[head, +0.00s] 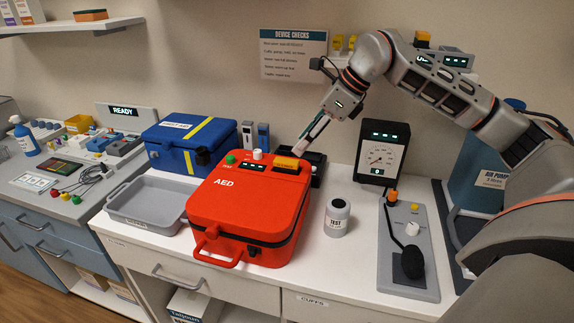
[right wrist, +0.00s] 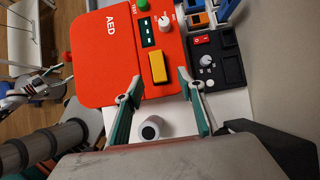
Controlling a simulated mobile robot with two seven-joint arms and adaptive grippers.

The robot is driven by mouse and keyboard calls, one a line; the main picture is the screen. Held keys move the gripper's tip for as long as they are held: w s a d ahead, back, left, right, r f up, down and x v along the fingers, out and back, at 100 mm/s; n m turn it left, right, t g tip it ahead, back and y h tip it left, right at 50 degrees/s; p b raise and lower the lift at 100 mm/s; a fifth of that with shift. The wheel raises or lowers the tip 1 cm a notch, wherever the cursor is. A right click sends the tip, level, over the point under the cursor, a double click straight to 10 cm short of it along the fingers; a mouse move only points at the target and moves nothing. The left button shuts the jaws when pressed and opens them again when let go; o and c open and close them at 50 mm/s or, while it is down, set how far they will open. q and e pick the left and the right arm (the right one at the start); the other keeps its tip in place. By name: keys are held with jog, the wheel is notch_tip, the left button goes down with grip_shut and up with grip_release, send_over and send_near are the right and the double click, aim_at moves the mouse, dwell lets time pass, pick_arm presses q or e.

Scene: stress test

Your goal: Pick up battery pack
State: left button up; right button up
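The battery pack appears to be the yellow block (head: 287,163) at the rear right of the red AED case (head: 233,200). In the right wrist view the yellow block (right wrist: 158,68) lies near the edge of the red top, beside a small display. My right gripper (head: 301,147) is over that end of the case. In the right wrist view its two green-padded fingers (right wrist: 159,81) are spread apart, with the block ahead between the tips and nothing held. Part of what looks like my left arm shows at that view's left edge; its gripper's state is unclear.
A white TEST bottle (head: 337,218) stands right of the case. A dark tray (head: 318,166) is close behind the block. A grey bin (head: 150,205) and a blue case (head: 190,140) are at the left. A gauge unit (head: 383,152) stands at the back right.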

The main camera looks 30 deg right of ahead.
aim_at(288, 160)
jog(key=shift+x, duration=3.7)
jog(key=shift+s, duration=0.2)
grip_shut()
